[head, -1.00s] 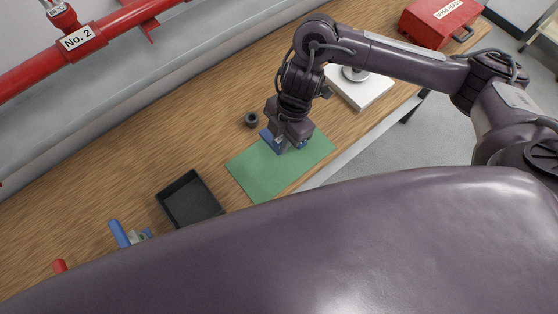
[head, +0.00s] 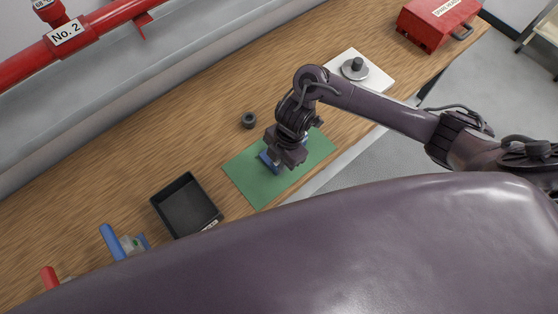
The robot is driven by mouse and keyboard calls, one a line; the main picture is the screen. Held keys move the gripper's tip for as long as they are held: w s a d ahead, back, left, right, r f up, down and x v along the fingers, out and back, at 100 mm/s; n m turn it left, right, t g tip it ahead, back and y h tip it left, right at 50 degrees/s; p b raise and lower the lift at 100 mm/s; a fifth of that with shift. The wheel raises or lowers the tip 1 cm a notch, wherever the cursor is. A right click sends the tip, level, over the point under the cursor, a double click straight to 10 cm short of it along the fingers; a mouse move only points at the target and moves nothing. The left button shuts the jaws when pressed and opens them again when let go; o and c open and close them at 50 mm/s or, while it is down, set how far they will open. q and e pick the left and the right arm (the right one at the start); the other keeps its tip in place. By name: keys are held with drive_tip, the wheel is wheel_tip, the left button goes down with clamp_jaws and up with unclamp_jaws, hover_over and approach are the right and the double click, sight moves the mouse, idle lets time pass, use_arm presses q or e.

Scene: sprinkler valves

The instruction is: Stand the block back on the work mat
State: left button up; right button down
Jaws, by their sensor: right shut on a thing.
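The green work mat (head: 250,190) lies on the wooden bench near its front edge. My right gripper (head: 277,166) points down over the mat's upper middle. It is shut on a blue block (head: 268,161), which shows at the left of the jaws, with a little more blue to the right behind them. Most of the block is hidden by the gripper. I cannot tell whether it touches the mat or how upright it is. My left gripper is not in view.
A black tray (head: 186,208) stands left of the mat. A dark ring (head: 248,120) lies behind the mat. A white plate with a metal disc (head: 354,68) and a red case (head: 436,24) lie right. A blue-handled thing (head: 112,240) and a red-tipped one (head: 49,277) stand lower left.

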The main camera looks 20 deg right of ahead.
drive_tip(key=shift+f, duration=0.15)
drive_tip(key=c, duration=1.4)
unclamp_jaws()
drive_tip(key=shift+o, duration=0.2)
drive_tip(key=p+v, duration=0.2)
drive_tip(key=v, duration=1)
drive_tip(key=shift+p, duration=0.35)
